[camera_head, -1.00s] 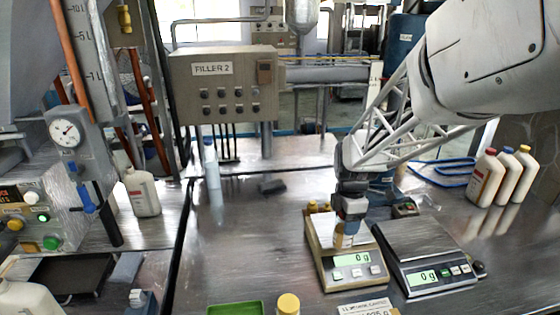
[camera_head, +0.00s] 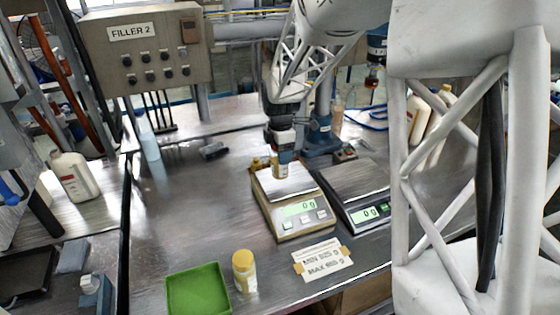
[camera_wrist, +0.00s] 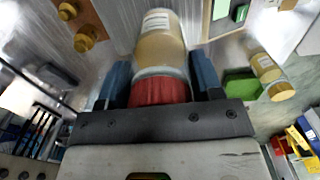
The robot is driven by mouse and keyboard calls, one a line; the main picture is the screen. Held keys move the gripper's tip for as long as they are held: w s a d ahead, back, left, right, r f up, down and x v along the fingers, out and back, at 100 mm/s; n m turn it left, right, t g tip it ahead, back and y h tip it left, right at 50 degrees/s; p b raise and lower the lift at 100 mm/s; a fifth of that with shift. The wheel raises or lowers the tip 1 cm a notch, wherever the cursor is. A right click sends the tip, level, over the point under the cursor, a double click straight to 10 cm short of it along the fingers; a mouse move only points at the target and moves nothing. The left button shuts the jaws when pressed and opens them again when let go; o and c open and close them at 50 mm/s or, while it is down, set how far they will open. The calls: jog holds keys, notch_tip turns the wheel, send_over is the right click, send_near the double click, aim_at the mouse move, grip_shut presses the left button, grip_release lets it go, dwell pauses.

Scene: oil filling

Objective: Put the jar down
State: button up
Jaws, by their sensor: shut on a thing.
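My gripper (camera_head: 282,153) is shut on a jar (camera_head: 281,170) above the cream left scale (camera_head: 288,222), whose display reads 0 g. In the wrist view, the jar (camera_wrist: 160,47) has an amber body, a white label and a red lid (camera_wrist: 160,91). The blue fingers (camera_wrist: 160,88) are on both sides of the lid. The jar's lower end is small in the head view, and its exact gap to the scale's plate is hard to tell.
A dark scale (camera_head: 361,194) reading 0 g stands close on the right. A yellow-lidded jar (camera_head: 245,272), a green tray (camera_head: 197,292) and a limits card (camera_head: 322,258) are in front. The table's left-middle is mostly clear.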

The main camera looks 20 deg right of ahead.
jog(key=shift+f, duration=1.75)
jog(key=shift+f, duration=0.1)
jog(key=o, duration=1.2)
jog(key=shift+o, duration=0.2)
notch_tip(320, 180, up, 12)
jog(key=shift+r, duration=0.1)
jog(key=shift+s, duration=0.1)
